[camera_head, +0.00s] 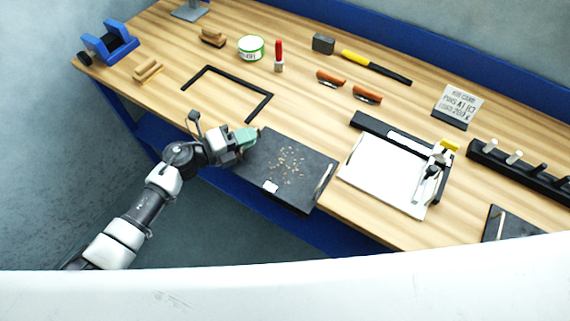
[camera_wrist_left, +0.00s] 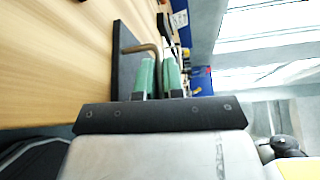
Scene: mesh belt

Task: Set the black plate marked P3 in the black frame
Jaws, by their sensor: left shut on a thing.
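A black plate (camera_head: 300,156) with a scatter of small pale bits and a small white label lies near the table's front edge, partly overhanging it. I cannot read its mark. It has a handle at each end. My left gripper (camera_head: 246,138), with green fingertips, is shut on its left handle; the left wrist view shows the fingers (camera_wrist_left: 160,78) around the bent bar, beside the dark plate (camera_wrist_left: 126,62). I cannot tell whether the plate is lifted. The black frame (camera_head: 240,80), three bars open to the front, lies behind the gripper and is empty. My right gripper is out of view.
A white board (camera_head: 378,188) with a lever device stands right of the plate. Behind are a green-rimmed tin (camera_head: 251,47), a red-capped tube (camera_head: 279,55), orange-brown handled tools (camera_head: 331,78) and a card stand (camera_head: 459,104). Another dark plate (camera_head: 520,230) is at far right.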

